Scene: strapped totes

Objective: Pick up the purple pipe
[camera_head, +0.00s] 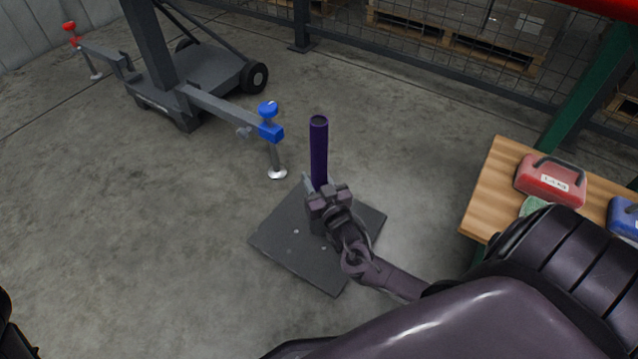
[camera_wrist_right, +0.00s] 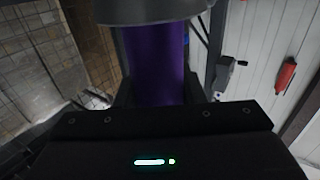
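The purple pipe (camera_head: 319,155) stands upright over a dark square plate (camera_head: 285,250) on the floor. My right gripper (camera_head: 322,192) is at the pipe's lower part, and its arm comes in from the lower right. In the right wrist view the pipe (camera_wrist_right: 155,65) lies between the two dark fingers (camera_wrist_right: 158,92), which look closed against its sides. A wide grey rim shows above it there. The pipe's lower end is hidden behind the gripper, so I cannot tell whether it touches the base. My left gripper is out of view.
A wheeled grey stand (camera_head: 190,80) with blue-knobbed (camera_head: 269,120) and red-knobbed legs is at the upper left. A wooden table (camera_head: 490,185) with a red case (camera_head: 550,180) and a blue case (camera_head: 625,218) is at the right. A mesh fence runs behind.

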